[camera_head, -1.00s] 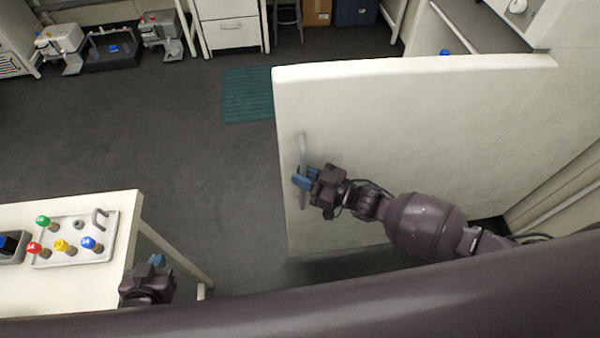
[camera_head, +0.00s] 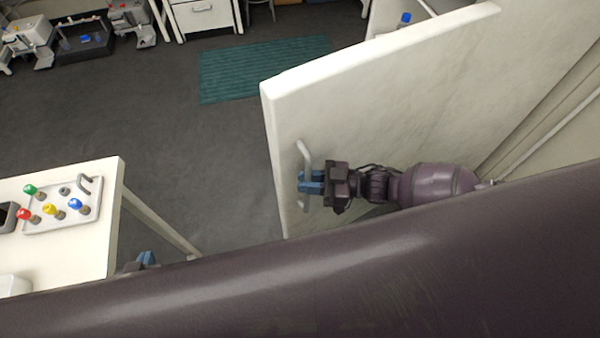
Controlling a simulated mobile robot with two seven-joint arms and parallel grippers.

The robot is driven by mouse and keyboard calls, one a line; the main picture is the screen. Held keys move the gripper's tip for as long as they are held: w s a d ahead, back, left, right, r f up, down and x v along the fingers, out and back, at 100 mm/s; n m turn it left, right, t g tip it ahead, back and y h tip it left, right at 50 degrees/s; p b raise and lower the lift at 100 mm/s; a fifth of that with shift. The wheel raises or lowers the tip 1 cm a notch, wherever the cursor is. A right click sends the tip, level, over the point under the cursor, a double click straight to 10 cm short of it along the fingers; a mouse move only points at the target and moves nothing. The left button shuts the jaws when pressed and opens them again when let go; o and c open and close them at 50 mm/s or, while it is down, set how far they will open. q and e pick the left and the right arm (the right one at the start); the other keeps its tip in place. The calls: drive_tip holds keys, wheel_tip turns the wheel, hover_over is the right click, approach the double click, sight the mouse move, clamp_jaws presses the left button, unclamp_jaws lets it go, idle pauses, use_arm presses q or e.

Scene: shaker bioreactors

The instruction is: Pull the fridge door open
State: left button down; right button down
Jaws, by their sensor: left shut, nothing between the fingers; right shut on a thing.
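The white fridge door (camera_head: 400,110) stands swung out on the right, with its outer face towards me. A grey vertical handle (camera_head: 304,155) is near its free left edge. My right gripper (camera_head: 308,183) is shut on the handle with its blue fingers around the bar.
A white table (camera_head: 60,240) on the left carries a tray (camera_head: 62,221) with several coloured-cap bottles. A teal mat (camera_head: 260,66) lies on the dark floor beyond the door. Lab devices (camera_head: 85,40) stand at the far left. The floor (camera_head: 180,150) between table and door is clear.

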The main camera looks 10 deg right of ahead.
use_arm(q)
drive_tip(key=shift+s+d, duration=0.1)
drive_tip(key=shift+s, duration=0.4)
use_arm(e)
drive_tip(key=shift+s+d+g, duration=0.15)
drive_tip(key=shift+s+d, duration=0.15)
drive_tip(key=shift+s, duration=0.25)
drive_tip(key=shift+s+d+g, duration=0.15)
drive_tip(key=shift+s+d, duration=0.1)
drive_tip(key=shift+s, duration=0.3)
drive_tip(key=c, duration=1.1)
unclamp_jaws()
use_arm(q)
drive_tip(key=shift+f+b, duration=0.7)
drive_tip(key=shift+f, duration=0.05)
use_arm(e)
drive_tip(key=v, duration=1)
drive_tip(key=shift+d, duration=0.4)
